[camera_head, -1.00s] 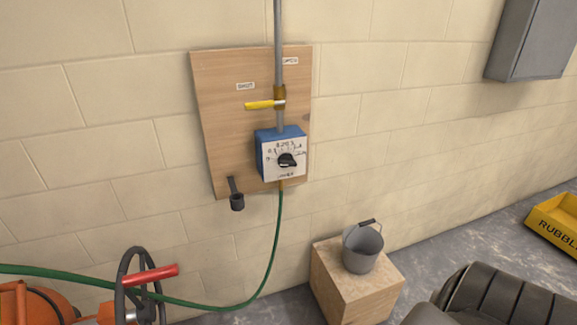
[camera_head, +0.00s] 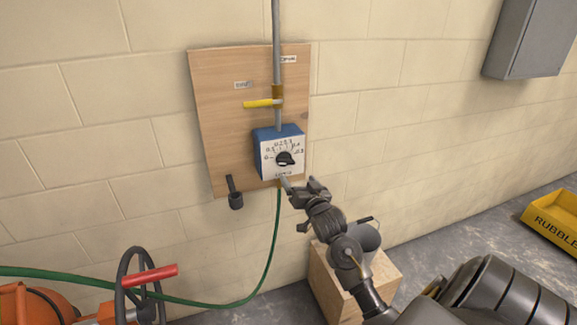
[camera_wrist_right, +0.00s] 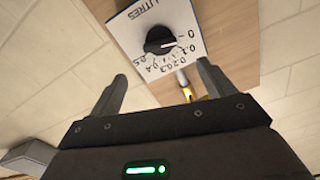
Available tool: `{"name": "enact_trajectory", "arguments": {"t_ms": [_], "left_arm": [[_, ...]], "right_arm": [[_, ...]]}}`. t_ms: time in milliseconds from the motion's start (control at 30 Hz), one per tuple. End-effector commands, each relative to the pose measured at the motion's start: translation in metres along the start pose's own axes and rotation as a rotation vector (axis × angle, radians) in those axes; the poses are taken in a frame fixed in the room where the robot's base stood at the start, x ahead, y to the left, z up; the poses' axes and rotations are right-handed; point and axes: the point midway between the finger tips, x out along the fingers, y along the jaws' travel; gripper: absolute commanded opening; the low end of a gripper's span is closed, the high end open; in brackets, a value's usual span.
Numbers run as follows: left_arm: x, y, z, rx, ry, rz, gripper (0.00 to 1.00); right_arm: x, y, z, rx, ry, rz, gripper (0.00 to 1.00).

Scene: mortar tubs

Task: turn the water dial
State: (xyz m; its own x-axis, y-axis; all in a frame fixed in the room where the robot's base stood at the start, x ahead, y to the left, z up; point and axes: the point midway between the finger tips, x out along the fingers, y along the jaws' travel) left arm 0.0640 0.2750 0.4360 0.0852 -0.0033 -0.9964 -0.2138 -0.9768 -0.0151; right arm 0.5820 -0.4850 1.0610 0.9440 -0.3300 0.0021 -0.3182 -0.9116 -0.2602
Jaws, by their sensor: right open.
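The water dial is a black knob (camera_head: 284,158) on the white scaled face of a blue box (camera_head: 279,135), fixed to a wooden board. In the right wrist view the knob (camera_wrist_right: 159,41) shows ahead, beyond and between the fingers, on a face marked LITRES. My right gripper (camera_head: 288,184) is just below and slightly right of the dial in the head view. In the wrist view my right gripper (camera_wrist_right: 162,88) is open and empty, with its fingers apart from the knob. My left gripper is out of view.
A yellow lever valve (camera_head: 262,103) sits on the pipe above the box. A green hose (camera_head: 274,240) hangs below it. A black holder (camera_head: 235,193) is at the board's lower left. A grey bucket (camera_head: 366,236) stands on a wooden block (camera_head: 384,280), partly behind my right arm.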

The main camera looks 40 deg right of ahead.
Motion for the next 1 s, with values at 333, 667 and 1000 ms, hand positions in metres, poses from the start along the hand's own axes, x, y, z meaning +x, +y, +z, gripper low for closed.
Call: {"name": "enact_trajectory", "arguments": {"t_ms": [333, 667, 1000], "left_arm": [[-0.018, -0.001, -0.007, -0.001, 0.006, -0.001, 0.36], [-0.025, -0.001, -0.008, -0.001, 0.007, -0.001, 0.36], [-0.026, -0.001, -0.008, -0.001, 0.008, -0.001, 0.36]], "right_arm": [[0.06, -0.001, -0.003, 0.0, -0.002, 0.0, 0.82], [0.099, 0.0, 0.0, -0.001, -0.002, 0.0, 0.82], [0.103, 0.0, 0.001, -0.002, -0.001, 0.0, 0.82]]}}
